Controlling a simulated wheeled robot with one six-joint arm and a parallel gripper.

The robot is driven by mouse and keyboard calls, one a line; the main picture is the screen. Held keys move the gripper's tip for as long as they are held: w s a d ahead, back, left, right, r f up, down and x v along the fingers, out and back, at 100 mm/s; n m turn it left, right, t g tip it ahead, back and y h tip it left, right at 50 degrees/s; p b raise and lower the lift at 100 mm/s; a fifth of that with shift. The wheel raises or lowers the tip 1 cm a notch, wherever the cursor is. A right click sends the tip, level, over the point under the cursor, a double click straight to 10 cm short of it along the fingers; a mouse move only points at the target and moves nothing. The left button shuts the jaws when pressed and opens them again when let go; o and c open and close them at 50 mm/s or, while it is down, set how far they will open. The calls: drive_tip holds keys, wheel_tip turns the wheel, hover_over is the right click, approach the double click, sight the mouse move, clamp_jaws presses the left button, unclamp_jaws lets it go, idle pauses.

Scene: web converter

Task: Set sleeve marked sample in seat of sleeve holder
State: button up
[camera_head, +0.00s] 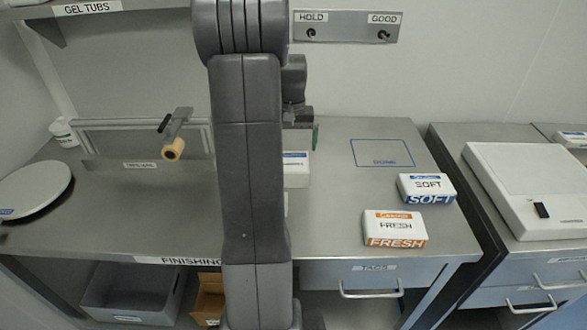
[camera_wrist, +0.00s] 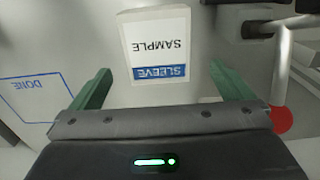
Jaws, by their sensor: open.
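The white sleeve marked SAMPLE (camera_wrist: 158,25), with a blue SLEEVE band, lies on the bench ahead of my gripper in the wrist view. In the head view a white sleeve (camera_head: 296,175) shows beside my arm, partly hidden by it. My gripper (camera_wrist: 160,73) is open and empty, with one green finger toward each side of the sleeve's near end. In the head view my gripper (camera_head: 315,134) is mostly hidden behind my arm, above the bench. I cannot identify the sleeve holder or its seat for certain; my arm hides part of the bench.
A blue DONE outline (camera_head: 383,153) is empty on the bench. Boxes marked SOFT (camera_head: 427,186) and FRESH (camera_head: 394,226) sit at right. A metal fitting (camera_wrist: 285,30) with a red ball (camera_wrist: 281,119) stands right of my gripper. A tan roller (camera_head: 173,149) and round white plate (camera_head: 34,190) are left.

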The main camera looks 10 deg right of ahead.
sight(293, 162)
drive_tip(key=f, duration=0.2)
drive_tip(key=f+p, duration=0.1)
drive_tip(key=f, duration=0.2)
drive_tip(key=shift+s+d, duration=0.15)
drive_tip(key=shift+s, duration=0.05)
drive_tip(key=c, duration=1)
drive_tip(key=shift+o, duration=0.2)
